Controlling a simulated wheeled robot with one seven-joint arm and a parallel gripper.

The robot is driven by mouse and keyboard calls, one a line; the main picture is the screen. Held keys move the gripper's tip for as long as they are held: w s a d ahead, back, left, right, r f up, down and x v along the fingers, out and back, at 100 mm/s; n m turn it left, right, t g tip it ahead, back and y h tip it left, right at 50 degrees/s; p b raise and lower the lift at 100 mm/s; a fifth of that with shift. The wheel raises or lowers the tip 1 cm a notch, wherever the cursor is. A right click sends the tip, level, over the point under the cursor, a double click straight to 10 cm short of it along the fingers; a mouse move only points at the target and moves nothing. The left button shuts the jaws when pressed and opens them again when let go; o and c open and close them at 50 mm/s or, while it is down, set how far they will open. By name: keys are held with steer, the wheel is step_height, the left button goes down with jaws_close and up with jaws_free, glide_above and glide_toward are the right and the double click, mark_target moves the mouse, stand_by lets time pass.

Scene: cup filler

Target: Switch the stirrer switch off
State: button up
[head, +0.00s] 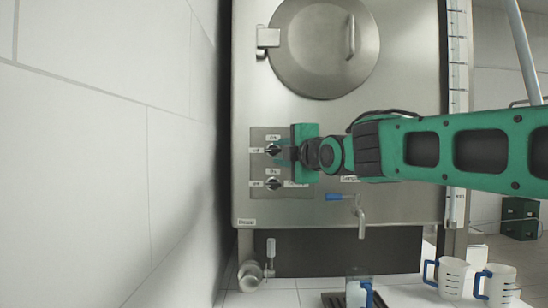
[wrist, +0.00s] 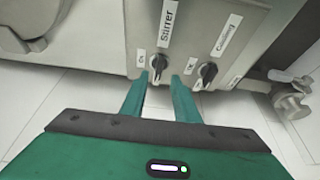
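The stirrer switch is a black rotary knob (wrist: 159,65) below the label "Stirrer" in the wrist view. It also shows on the steel panel in the head view (head: 272,149), with one small label above it and one to its left. My gripper (wrist: 158,78) is at this knob, one green finger on each side. The fingers are apart, with gaps beside the knob, so it looks open. In the head view my gripper (head: 281,149) reaches the knob from the right. I cannot tell which label the knob points to.
A second black knob (wrist: 207,75), labelled "Cooling", sits close beside my right finger in the wrist view. The steel tank has a round lid (head: 310,50) and a tap with a blue handle (head: 335,197). White jugs (head: 453,277) stand at lower right. A tiled wall is at left.

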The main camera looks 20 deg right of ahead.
steer(key=shift+s+d+f, duration=0.1)
steer(key=shift+s+d, duration=0.05)
steer(key=shift+s, duration=1.35)
steer(key=shift+s+d, duration=0.15)
steer(key=shift+s, duration=1.3)
steer(key=shift+d, duration=0.1)
